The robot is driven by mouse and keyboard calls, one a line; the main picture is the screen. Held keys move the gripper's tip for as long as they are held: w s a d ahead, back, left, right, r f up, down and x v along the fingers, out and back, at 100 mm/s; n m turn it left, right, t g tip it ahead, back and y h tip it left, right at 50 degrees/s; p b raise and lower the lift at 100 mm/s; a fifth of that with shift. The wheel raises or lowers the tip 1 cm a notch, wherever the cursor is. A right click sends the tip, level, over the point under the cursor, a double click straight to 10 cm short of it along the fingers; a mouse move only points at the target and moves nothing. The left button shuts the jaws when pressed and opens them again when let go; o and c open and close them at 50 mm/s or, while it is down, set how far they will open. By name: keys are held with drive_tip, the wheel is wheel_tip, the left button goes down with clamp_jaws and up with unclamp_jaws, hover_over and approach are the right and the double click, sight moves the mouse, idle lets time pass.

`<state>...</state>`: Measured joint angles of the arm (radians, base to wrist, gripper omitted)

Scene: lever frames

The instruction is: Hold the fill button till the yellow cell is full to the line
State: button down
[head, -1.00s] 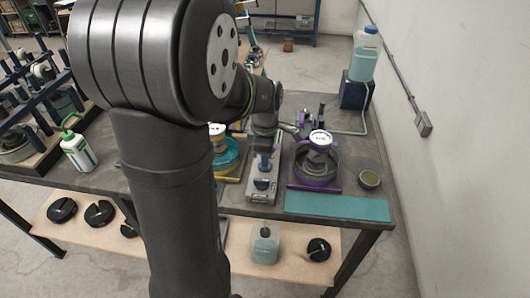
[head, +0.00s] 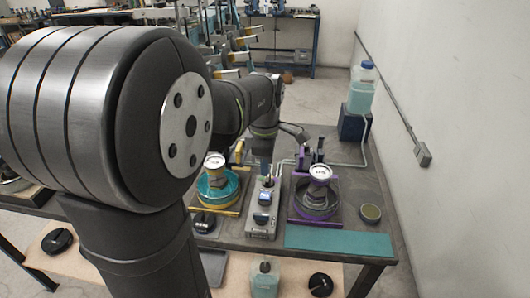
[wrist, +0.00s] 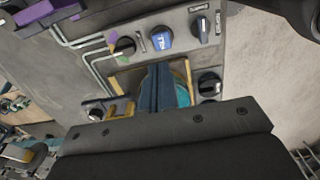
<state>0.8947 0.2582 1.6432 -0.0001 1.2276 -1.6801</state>
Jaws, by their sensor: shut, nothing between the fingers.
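The yellow cell (head: 232,204) stands left of the control box in the head view, with a teal ring and a white-faced top. Its liquid level and line cannot be read. The grey control box (head: 262,233) carries a blue button (head: 264,198); the labelled blue button (wrist: 162,38) also shows in the wrist view, beside a black selector knob (wrist: 124,46). My gripper (wrist: 160,68) is shut and empty. Its fingertips appear over the yellow cell side, apart from the blue button in the wrist view. They partly hide the teal ring (wrist: 182,92). In the head view the fingertips are unclear.
The purple cell (head: 318,200) stands right of the box, near a teal mat (head: 340,240) and a small round dish (head: 370,212). A bottle (head: 361,92) stands on a dark block behind. Tubes run at the back.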

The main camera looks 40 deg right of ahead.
drive_tip(key=shift+r, duration=2.15)
